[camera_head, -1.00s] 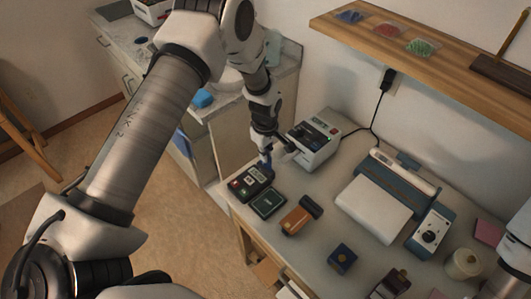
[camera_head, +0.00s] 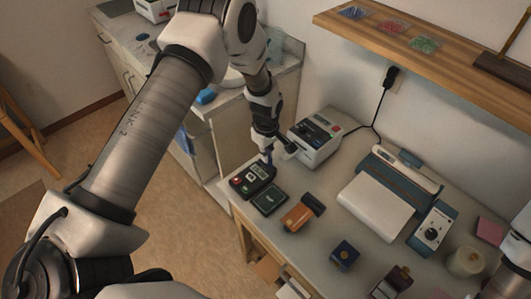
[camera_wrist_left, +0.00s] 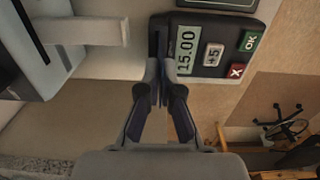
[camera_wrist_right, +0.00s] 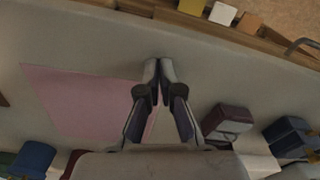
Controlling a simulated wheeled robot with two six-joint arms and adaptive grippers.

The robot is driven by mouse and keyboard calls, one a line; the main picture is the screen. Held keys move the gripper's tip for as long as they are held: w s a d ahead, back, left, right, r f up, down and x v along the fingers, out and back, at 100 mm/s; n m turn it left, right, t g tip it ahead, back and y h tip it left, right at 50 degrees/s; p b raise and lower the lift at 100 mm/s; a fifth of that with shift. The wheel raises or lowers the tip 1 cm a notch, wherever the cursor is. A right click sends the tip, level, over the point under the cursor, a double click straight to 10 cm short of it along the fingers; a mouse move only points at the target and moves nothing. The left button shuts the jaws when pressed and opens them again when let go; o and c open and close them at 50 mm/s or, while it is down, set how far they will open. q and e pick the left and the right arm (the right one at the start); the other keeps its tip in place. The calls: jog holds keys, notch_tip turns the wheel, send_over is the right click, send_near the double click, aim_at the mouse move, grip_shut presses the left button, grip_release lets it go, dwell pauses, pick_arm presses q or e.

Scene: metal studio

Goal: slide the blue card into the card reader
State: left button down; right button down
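The card reader (camera_head: 250,180) is a dark box with a lit display and red and green buttons, on the left end of the table. In the left wrist view the reader (camera_wrist_left: 216,47) reads 15.00, and a dark slot runs along its left side. My left gripper (camera_wrist_left: 160,68) is at the slot's near end, fingers almost together on a thin bluish edge, apparently the blue card (camera_wrist_left: 160,95). The fingers hide most of it; I cannot tell how far it sits in the slot. My right gripper (camera_wrist_right: 158,66) is shut and empty above the table, beside a pink sheet (camera_wrist_right: 92,100).
A grey-white machine (camera_head: 316,138) stands close behind the left gripper. A dark square pad (camera_head: 269,199) and an orange item (camera_head: 297,217) lie right of the reader. A blue box (camera_head: 343,254) and a large white-and-blue machine (camera_head: 375,208) stand further right. A wooden shelf (camera_head: 430,65) overhangs the back.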

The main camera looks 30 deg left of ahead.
pick_arm(q)
jog(key=shift+s+f, duration=0.1)
jog(key=shift+f, duration=0.35)
pick_arm(e)
jog(key=shift+s+f, duration=0.15)
jog(key=shift+f, duration=0.5)
pick_arm(q)
jog(key=c, duration=1.2)
grip_release()
jog(key=shift+c, duration=0.2)
pick_arm(e)
jog(key=shift+a, duration=0.1)
pick_arm(q)
jog(key=shift+a+r, duration=0.1)
pick_arm(e)
jog(key=shift+s+f, duration=0.1)
jog(key=shift+f, duration=0.05)
pick_arm(q)
jog(key=shift+r, duration=0.3)
pick_arm(e)
jog(key=shift+w+f, duration=0.2)
jog(key=shift+w, duration=0.05)
jog(key=shift+r, duration=0.1)
jog(key=shift+s+r, duration=0.1)
jog(key=shift+r, duration=0.1)
pick_arm(q)
notch_tip(320, 180, up, 8)
jog(key=shift+s, duration=0.15)
jog(key=shift+a+f, duration=0.1)
